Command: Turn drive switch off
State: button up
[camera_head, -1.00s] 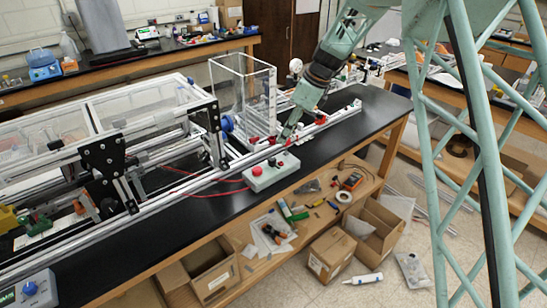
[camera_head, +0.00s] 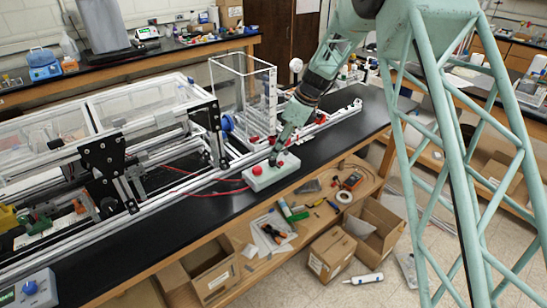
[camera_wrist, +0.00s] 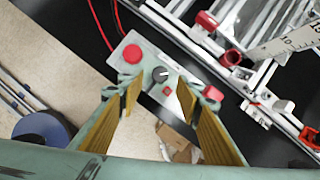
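The grey control box (camera_head: 272,177) sits on the front edge of the black bench in front of the extrusion frame. The knob looks like the drive switch; no label is readable. My gripper (camera_wrist: 159,84) is open, pointing down over the box, with the knob showing between its two fingertips. Contact with the knob cannot be told. In the head view my gripper (camera_head: 275,157) largely hides the knob.
The aluminium extrusion frame (camera_head: 150,200) runs close behind the box. A clear acrylic enclosure (camera_head: 240,90) stands behind it. Red cables (camera_head: 205,193) leave the box to the left.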

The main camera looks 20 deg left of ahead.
aim_at(272, 158)
jog(key=shift+x, duration=3.1)
jog(key=shift+c, duration=0.3)
jog(key=c, duration=0.8)
